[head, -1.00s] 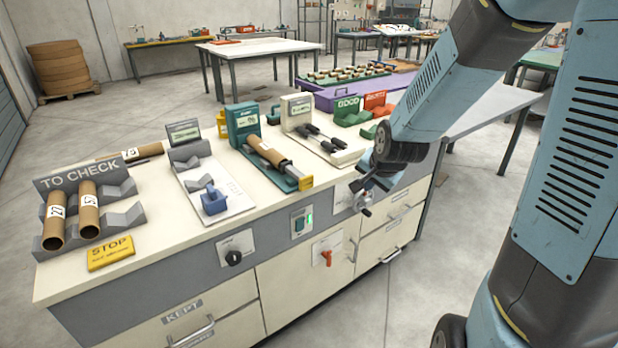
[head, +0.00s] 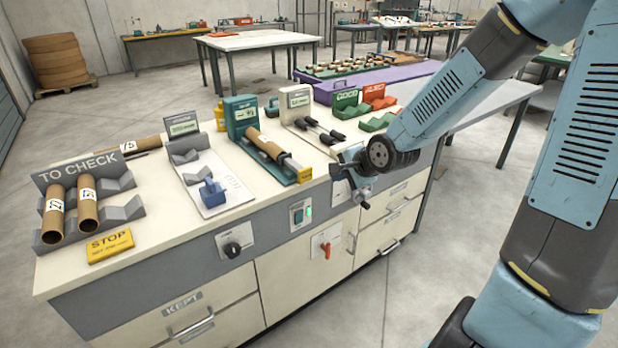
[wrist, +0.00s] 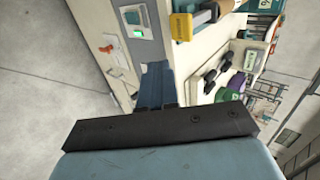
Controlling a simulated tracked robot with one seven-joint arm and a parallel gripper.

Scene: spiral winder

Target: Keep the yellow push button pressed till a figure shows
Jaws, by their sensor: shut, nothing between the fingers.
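The yellow push button (head: 302,172) is at the near end of the teal measuring stand (head: 285,176), just past the end of a brown tube (head: 265,147) lying in it. The stand's upright display (head: 244,113) carries small dark marks that I cannot read. My gripper (head: 338,172) is shut and empty, to the right of the button and apart from it, near the counter's front edge. In the wrist view my shut blue fingers (wrist: 155,85) point towards the counter edge. The yellow button (wrist: 181,27) shows ahead and above them.
A cream stand with dark-handled tools (head: 318,130) is just beyond my gripper. Green (head: 348,105) and red (head: 376,97) holders stand behind. The counter front bears a green-lit switch (head: 301,214) and a red knob (head: 325,247). Floor space lies right of the counter.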

